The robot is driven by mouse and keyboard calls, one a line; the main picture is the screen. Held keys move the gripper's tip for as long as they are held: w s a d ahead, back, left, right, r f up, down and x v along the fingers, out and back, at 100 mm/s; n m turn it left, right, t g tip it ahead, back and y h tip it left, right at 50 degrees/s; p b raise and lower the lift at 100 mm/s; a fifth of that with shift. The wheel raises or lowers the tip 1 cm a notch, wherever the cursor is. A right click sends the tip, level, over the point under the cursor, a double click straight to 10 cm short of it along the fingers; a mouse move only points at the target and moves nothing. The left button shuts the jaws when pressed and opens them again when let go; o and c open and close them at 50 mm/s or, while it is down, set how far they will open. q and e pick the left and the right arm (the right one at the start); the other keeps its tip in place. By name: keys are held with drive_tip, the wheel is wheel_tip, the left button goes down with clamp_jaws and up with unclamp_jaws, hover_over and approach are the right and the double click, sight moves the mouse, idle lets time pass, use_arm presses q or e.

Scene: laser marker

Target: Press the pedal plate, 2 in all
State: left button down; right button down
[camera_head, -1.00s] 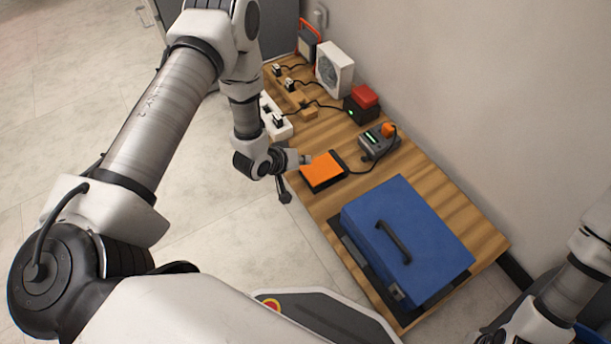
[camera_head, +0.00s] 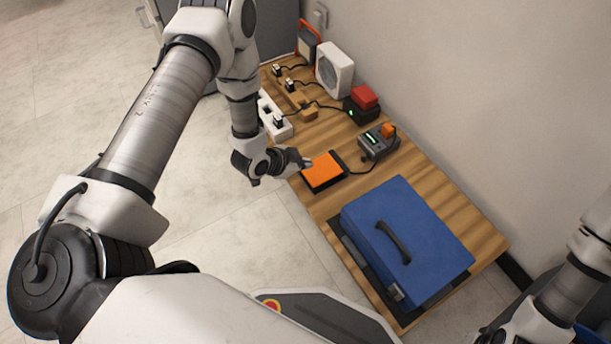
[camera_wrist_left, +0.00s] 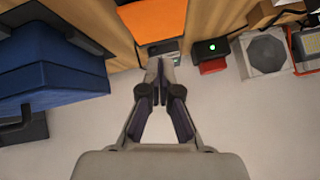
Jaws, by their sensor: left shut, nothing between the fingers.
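The pedal plate (camera_head: 322,170) is an orange rectangle on a black base, lying on the wooden table near its left edge. It also shows at the top of the left wrist view (camera_wrist_left: 155,22). My left gripper (camera_head: 305,163) is shut and empty, with its fingertips at the plate's upper left edge. In the left wrist view the closed fingertips (camera_wrist_left: 160,72) show just below the orange plate. I cannot tell whether they touch it. Of my right arm only a part shows at the lower right, and its gripper is out of view.
A blue case (camera_head: 420,235) with a black handle stands on the table in front. A grey box (camera_head: 379,145) with an orange part is cabled to the pedal. A black box with a red top (camera_head: 362,104), a white fan unit (camera_head: 334,70) and a white power strip (camera_head: 275,122) stand behind.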

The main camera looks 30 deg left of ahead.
use_arm(q)
drive_tip(key=r+m, duration=0.1)
drive_tip(key=m, duration=0.1)
drive_tip(key=w+r+m+p, duration=0.1)
drive_tip(key=r+m, duration=0.1)
drive_tip(key=m, duration=0.1)
drive_tip(key=shift+a+r, duration=0.2)
drive_tip(key=shift+r, duration=0.1)
drive_tip(key=b, duration=0.7)
hover_over(313, 173)
drive_tip(key=s+a, duration=0.2)
drive_tip(key=s, duration=0.1)
drive_tip(key=f, duration=0.7)
drive_tip(key=shift+d+f, duration=0.1)
drive_tip(key=shift+d, duration=0.15)
drive_tip(key=shift+f+b, duration=0.35)
drive_tip(key=shift+f, duration=0.45)
drive_tip(key=shift+f, duration=0.1)
drive_tip(key=shift+f, duration=0.35)
